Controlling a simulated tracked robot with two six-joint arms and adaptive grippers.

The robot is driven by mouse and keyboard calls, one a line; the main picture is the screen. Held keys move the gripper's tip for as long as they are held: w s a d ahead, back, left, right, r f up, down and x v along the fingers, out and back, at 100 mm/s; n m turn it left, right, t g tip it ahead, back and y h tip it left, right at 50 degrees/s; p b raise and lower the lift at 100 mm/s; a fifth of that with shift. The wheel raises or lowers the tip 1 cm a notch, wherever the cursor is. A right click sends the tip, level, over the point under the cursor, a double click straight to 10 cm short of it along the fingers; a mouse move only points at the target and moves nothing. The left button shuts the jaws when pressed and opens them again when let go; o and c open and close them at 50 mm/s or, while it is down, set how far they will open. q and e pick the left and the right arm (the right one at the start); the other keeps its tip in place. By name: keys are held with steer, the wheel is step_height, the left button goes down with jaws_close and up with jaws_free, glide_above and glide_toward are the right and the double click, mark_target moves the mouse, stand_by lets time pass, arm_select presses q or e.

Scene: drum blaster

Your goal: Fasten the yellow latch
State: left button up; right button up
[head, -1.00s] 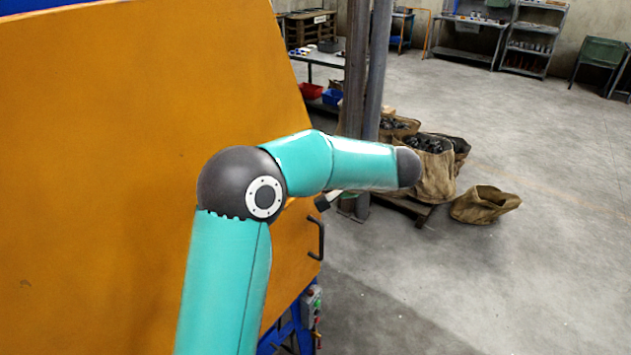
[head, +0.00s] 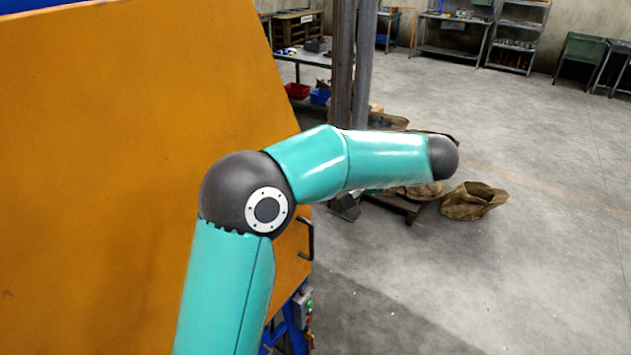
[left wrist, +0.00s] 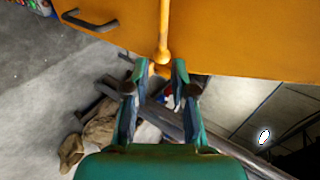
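The yellow latch (left wrist: 163,35) shows in the left wrist view as a bar with a rounded end, reaching down past the edge of the orange panel (left wrist: 235,40). My left gripper (left wrist: 159,70) is open, its two fingers apart just below the latch's rounded end. The end lines up with the gap between the fingertips; I cannot tell whether they touch it. In the head view my teal arm crosses in front of the orange panel (head: 110,150), and the latch and left gripper are hidden. My right gripper is not in view.
A black handle (head: 306,240) sits on the panel's right edge, above a control box (head: 302,305) on the blue frame. Steel posts (head: 354,70) and brown sacks (head: 472,200) stand beyond my arm. The floor to the right is clear.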

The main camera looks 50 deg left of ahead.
arm_select(q)
steer(key=shift+v, duration=1.7)
steer(key=shift+f, duration=0.1)
